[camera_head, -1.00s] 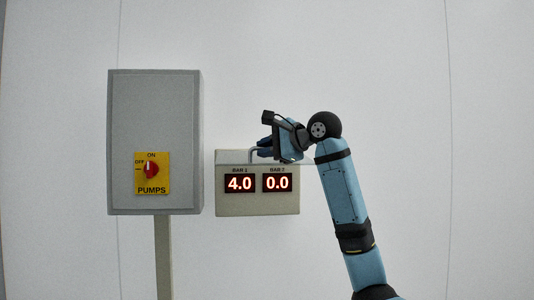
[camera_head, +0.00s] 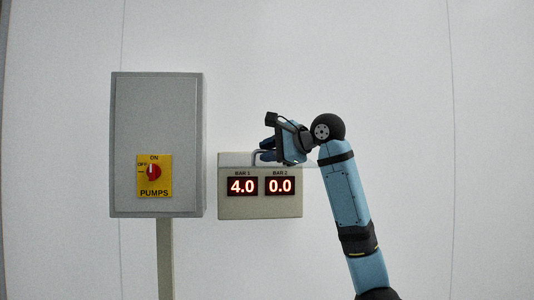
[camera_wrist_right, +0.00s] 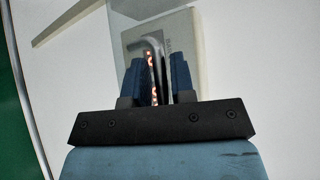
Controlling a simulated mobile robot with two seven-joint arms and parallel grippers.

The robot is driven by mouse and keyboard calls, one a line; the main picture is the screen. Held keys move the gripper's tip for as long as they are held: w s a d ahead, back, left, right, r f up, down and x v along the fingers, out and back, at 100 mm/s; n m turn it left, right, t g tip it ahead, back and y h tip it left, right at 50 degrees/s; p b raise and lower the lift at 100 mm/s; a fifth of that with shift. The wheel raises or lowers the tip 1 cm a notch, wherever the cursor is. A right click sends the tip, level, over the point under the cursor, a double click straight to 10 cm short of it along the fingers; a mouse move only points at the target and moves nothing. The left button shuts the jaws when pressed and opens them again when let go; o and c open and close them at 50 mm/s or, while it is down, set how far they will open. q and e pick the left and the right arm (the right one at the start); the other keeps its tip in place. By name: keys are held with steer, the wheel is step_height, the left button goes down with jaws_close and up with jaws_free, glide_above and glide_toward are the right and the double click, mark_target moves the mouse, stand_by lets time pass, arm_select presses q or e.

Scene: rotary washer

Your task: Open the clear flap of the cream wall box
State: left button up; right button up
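The cream wall box (camera_head: 260,207) hangs on the wall, with red displays reading 4.0 and 0.0. Its clear flap (camera_head: 305,164) shows as a thin pale strip across the box and seems to stand out from it, nearly edge-on. The wrist view shows the flap as a see-through pane (camera_wrist_right: 124,22) over the box (camera_wrist_right: 188,45). A grey bent handle (camera_head: 254,156) rises at the strip. My right gripper (camera_head: 266,150) is at this handle. In the wrist view the handle (camera_wrist_right: 152,43) lies between its blue fingers, with narrow gaps visible. My left gripper is out of view.
A grey cabinet (camera_head: 157,110) with a red knob (camera_head: 154,172) on a yellow PUMPS plate stands left of the cream box, on a grey post (camera_head: 165,260). The wall (camera_head: 400,80) is bare above and to the right.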

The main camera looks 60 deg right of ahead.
steer(key=b+v, duration=0.3)
steer(key=v, duration=1)
steer(key=shift+s, duration=0.2)
